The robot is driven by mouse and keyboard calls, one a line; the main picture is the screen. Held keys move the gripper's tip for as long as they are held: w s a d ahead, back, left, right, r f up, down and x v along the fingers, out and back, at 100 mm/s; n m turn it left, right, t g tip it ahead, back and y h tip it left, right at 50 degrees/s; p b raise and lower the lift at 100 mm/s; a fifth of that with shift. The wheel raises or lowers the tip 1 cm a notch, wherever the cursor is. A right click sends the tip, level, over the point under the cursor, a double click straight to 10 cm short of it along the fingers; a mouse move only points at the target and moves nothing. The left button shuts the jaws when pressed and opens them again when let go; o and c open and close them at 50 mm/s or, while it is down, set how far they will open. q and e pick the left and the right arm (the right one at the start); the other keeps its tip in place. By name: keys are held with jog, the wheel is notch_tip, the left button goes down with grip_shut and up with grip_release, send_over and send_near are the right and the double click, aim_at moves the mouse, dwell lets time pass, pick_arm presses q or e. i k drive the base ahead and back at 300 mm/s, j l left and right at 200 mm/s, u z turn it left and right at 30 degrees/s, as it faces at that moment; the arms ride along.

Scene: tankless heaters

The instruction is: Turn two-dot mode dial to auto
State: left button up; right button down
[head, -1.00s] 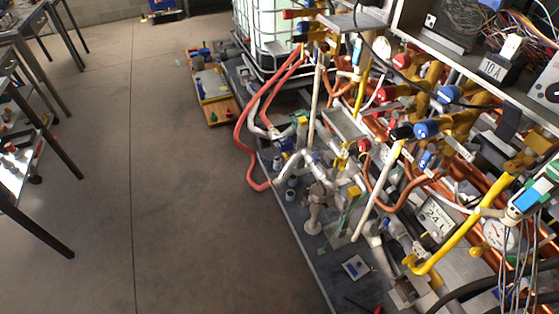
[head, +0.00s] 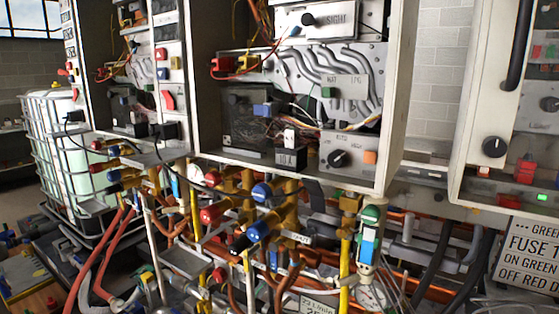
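A black mode dial (head: 337,158) sits on a small white panel low in the open middle heater cabinet (head: 396,100). Small lettering above the dial is hard to read and may include "AUTO". Another black knob (head: 494,147) is on the right heater cabinet (head: 468,130), with a further dark knob (head: 550,104) at the right edge. I cannot make out which dial carries two dots, nor their pointer settings. Neither gripper is in view.
Below the cabinets are dense pipes with red valve handles (head: 211,215) and blue valve handles (head: 258,231). A caged white tank (head: 62,150) stands at left. A lettered sign (head: 527,258) is at lower right. Loose wires hang inside the middle cabinet.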

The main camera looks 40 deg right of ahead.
aim_at(338, 158)
jog(key=z, duration=1.7)
